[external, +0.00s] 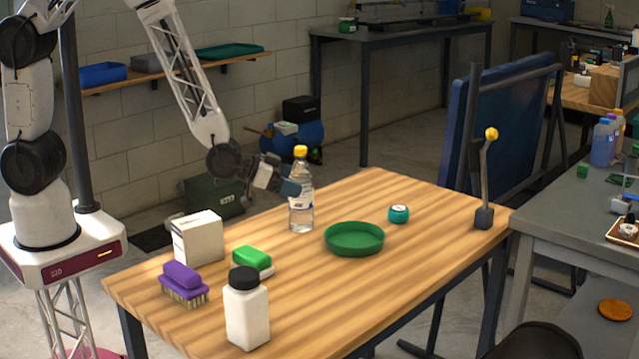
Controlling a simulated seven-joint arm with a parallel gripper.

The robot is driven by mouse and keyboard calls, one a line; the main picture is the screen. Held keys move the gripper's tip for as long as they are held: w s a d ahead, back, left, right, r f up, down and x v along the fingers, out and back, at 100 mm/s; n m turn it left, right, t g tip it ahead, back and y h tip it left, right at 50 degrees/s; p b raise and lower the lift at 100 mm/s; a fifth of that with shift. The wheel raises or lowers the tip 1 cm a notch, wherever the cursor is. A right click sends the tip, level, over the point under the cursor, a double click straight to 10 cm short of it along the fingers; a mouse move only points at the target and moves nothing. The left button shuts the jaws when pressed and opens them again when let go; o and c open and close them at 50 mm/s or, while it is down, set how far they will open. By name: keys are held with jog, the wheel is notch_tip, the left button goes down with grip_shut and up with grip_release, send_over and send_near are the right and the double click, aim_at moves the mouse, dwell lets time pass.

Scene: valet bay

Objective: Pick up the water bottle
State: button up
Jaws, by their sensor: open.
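The water bottle (301,200) is clear with a yellow cap and stands upright on the wooden table (340,292), near its back edge. My gripper (291,187) is at the bottle's left side, at about the height of its upper half. It is open, and its fingertips are close to the bottle. I cannot tell whether they touch it or whether the bottle is between them.
A green round tray (354,239) stands right of the bottle, with a teal round item (398,214) beyond it. A white box (198,238), green sponge (252,261), purple brush (183,284) and white black-capped bottle (246,312) stand left and front. A lever (486,180) rises at right.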

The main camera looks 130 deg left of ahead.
aim_at(301, 170)
jog(key=shift+x, duration=1.35)
jog(key=c, duration=1.3)
jog(key=shift+r, duration=0.25)
jog(key=shift+r, duration=1.7)
jog(key=s+d, duration=0.3)
jog(key=s, duration=0.1)
jog(key=s+d, duration=0.4)
jog(key=s+d+r, duration=0.1)
jog(key=s+d, duration=0.2)
jog(key=s, duration=0.1)
jog(key=shift+d, duration=0.15)
